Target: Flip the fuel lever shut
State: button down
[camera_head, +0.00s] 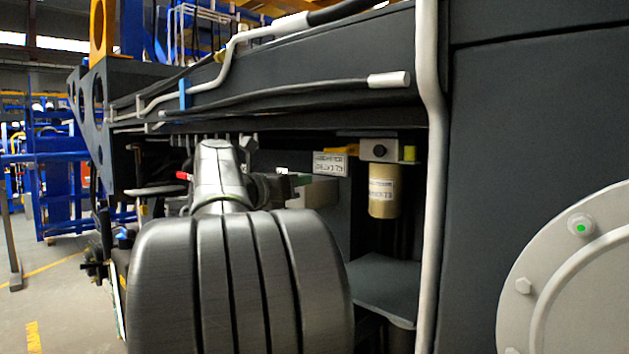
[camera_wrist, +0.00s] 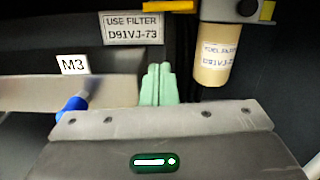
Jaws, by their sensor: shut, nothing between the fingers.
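A blue-gripped lever (camera_wrist: 72,106) shows in the wrist view at the left, below the M3 label (camera_wrist: 73,65). Its lower part is hidden behind my gripper's grey body, and I cannot tell its full angle. I cannot make it out in the head view. My gripper (camera_wrist: 158,72) is shut and empty, its pale green fingers together. Its tips are to the right of the blue grip in the picture and apart from it. In the head view the gripper (camera_head: 300,179) is small and mostly hidden behind my arm.
A tan fuel filter (camera_head: 383,190) hangs to the right, also in the wrist view (camera_wrist: 213,55). A "USE FILTER" label (camera_wrist: 133,27) is above the fingers. A white vertical pipe (camera_head: 430,150) and the dark chassis beam (camera_head: 330,60) border the recess. A shelf (camera_head: 385,285) lies below the filter.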

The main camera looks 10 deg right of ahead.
jog(key=shift+v, duration=1.5)
jog(key=shift+d, duration=0.1)
jog(key=x, duration=1)
jog(key=s+d+r+n+y+p, duration=0.1)
jog(key=s+d+n+p, duration=0.4)
jog(key=n+p, duration=1.2)
jog(key=shift+s+d+r+n, duration=0.35)
jog(key=shift+s+r, duration=0.2)
jog(key=shift+s, duration=0.85)
